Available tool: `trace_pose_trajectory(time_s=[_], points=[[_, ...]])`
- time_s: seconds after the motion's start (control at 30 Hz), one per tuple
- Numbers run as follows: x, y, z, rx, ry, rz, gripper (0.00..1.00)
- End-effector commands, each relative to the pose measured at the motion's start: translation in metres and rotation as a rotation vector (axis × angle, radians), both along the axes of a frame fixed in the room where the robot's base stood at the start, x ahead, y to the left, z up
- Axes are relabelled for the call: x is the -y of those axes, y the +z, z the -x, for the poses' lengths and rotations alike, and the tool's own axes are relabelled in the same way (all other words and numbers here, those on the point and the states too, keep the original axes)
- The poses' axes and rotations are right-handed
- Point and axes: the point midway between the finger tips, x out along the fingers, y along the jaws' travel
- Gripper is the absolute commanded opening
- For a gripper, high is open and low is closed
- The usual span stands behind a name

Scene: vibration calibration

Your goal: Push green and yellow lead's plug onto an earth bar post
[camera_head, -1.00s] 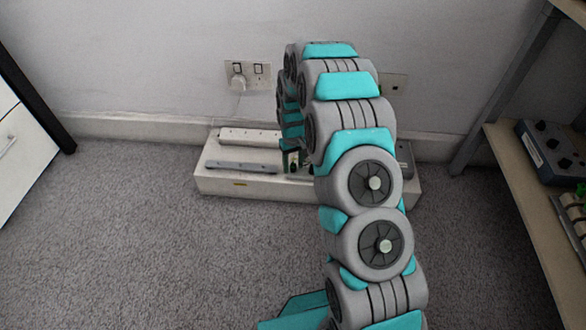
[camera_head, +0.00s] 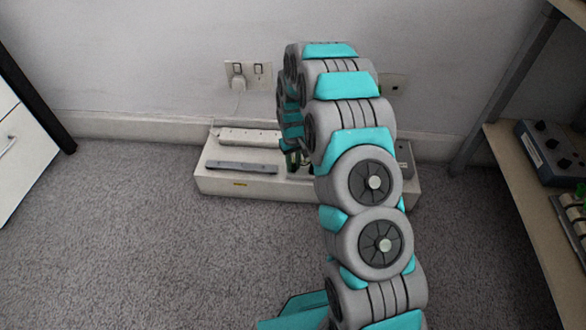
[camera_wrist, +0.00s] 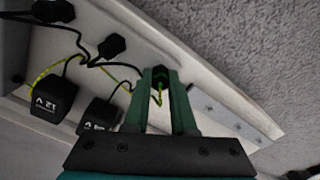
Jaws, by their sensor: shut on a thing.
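My gripper (camera_wrist: 162,75) has green fingers and is shut on the plug of the green and yellow lead. The plug is mostly hidden between the fingers. A piece of the green and yellow lead (camera_wrist: 158,94) shows between them, and more of it runs off to the left in the wrist view. The grey bar (camera_wrist: 231,118), with several small dark spots along it, lies to the right of the fingers on the pale plinth. It also shows in the head view (camera_head: 241,167), left of my gripper (camera_head: 293,162). Whether the plug touches anything cannot be told.
Two black adapters (camera_wrist: 54,94) (camera_wrist: 100,115) and black plugs with cables (camera_wrist: 111,46) lie left of my fingers. A white socket strip (camera_head: 248,136) lies along the back of the plinth (camera_head: 240,188), before the wall. Carpet (camera_head: 130,230) in front is clear.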

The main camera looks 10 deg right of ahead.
Motion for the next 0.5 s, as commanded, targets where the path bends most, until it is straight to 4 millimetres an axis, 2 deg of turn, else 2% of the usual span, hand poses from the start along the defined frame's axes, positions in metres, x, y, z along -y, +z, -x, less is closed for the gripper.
trace_pose_trajectory(time_s=[0.5], points=[[0.0000,0.0045,-0.0001,0.000,0.000,0.000,0.00]])
